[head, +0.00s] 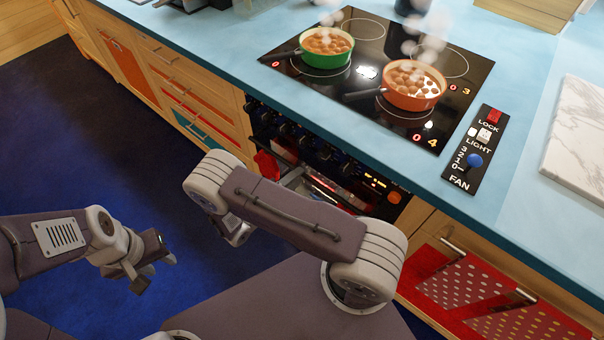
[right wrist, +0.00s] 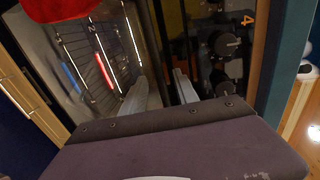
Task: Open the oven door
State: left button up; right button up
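The oven (head: 318,155) is built into the counter front below the cooktop, with a row of dark knobs and a lit display. My right arm hides most of its door in the head view. In the right wrist view, the door's glass (right wrist: 85,65) fills the left side, with racks and a red glow showing through or reflected. My right gripper (right wrist: 165,92) is at the door's upper edge beside the knobs, its fingers apart with a dark strip between them. I cannot tell whether they touch the handle. My left gripper (head: 152,272) is open and empty over the blue floor.
A red cloth (head: 267,165) hangs at the oven's left side. Steaming green (head: 326,47) and orange pots (head: 412,85) stand on the cooktop (head: 366,28). Wooden drawers (head: 172,75) line the counter to the left. The blue floor at left is clear.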

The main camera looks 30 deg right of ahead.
jog(key=x, duration=0.3)
jog(key=shift+d+f, duration=0.1)
jog(key=shift+d, duration=0.15)
grip_shut()
dwell(1.2)
